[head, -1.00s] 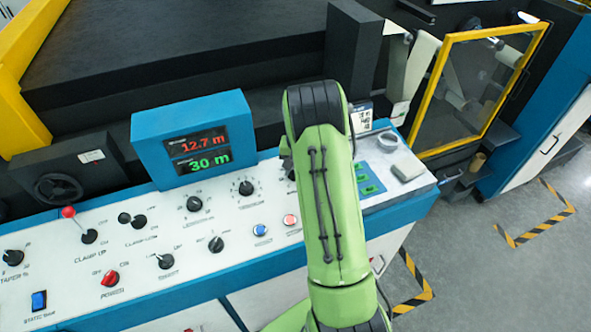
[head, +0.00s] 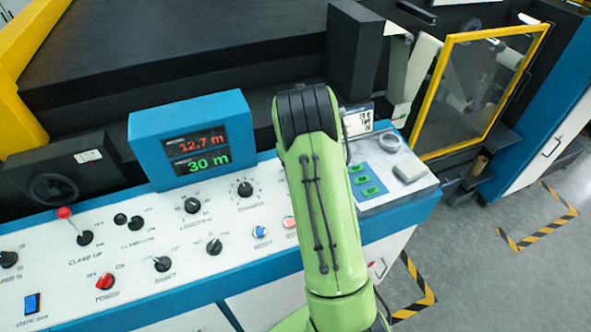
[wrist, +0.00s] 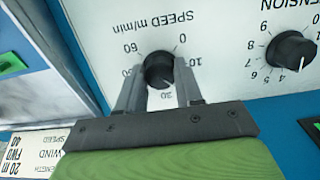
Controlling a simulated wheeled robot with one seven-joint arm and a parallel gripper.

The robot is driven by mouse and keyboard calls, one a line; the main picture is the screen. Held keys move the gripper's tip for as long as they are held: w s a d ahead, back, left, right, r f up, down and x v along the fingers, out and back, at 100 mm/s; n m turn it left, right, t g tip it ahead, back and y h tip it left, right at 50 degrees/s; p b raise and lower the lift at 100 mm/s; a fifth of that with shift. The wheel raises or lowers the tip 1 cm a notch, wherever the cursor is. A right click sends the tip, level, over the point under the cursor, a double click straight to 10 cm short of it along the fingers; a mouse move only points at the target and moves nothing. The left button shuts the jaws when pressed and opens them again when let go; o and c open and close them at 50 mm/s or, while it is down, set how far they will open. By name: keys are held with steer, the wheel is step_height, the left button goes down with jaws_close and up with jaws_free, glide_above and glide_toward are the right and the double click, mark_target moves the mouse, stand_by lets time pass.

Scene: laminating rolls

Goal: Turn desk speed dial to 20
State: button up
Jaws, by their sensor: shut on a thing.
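The black speed dial (wrist: 159,69) sits on the white panel in the wrist view, under the label "SPEED m/min", which appears upside down. The fingers partly cover the scale, and I cannot clearly read the dial's pointer. In the head view my green arm hides the dial and the gripper.
The tension dial (wrist: 291,51) is close beside the speed dial. A display box (head: 193,140) reads 12.7 m and 30 m. Other knobs line the panel to the left.

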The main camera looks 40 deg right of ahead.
steer(key=shift+r, duration=0.1)
steer(key=o, duration=1)
steer(key=shift+o, duration=0.2)
step_height(320, 180, up, 16)
steer(key=p, duration=0.1)
steer(key=shift+s+p, duration=0.4)
steer(key=shift+a+f, duration=0.1)
steer(key=shift+f, duration=0.1)
